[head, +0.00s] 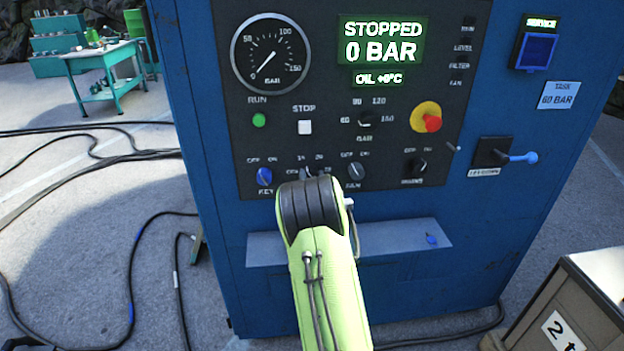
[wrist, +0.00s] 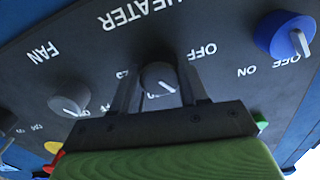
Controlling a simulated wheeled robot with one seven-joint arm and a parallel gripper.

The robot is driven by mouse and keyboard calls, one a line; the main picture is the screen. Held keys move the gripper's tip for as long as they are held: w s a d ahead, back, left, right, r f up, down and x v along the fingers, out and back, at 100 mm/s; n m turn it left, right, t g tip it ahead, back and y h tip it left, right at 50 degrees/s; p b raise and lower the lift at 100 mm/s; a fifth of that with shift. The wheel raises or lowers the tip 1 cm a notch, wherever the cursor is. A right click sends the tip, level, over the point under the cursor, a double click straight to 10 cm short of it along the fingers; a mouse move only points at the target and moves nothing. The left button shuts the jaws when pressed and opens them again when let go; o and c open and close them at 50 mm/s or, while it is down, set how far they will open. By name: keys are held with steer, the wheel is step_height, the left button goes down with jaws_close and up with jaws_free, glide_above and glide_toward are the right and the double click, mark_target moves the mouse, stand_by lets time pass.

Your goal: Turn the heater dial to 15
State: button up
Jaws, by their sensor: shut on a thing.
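The heater dial (wrist: 158,76) is a dark grey round knob with a white line on its face, under the HEATER lettering in the wrist view, which shows the panel upside down. My gripper (wrist: 157,68) has one finger on each side of it and is shut on it. The OFF label shows beside one finger and part of a number beside the other. The line's exact setting is hard to tell. In the head view my gripper and most of the dial are hidden behind my green arm.
The fan knob (head: 356,172) and blue key switch (head: 264,176) flank the heater dial closely. A small shelf (head: 280,249) juts out below the panel. A red emergency knob (head: 431,122) is at upper right. The display (head: 382,42) reads STOPPED, 0 BAR.

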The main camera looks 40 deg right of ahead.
steer(key=o, duration=1.1)
steer(key=shift+c, duration=0.2)
steer(key=shift+s, duration=0.1)
steer(key=b+v, duration=0.6)
steer(key=v, duration=0.9)
steer(key=shift+s+a, duration=0.2)
steer(key=shift+a, duration=0.1)
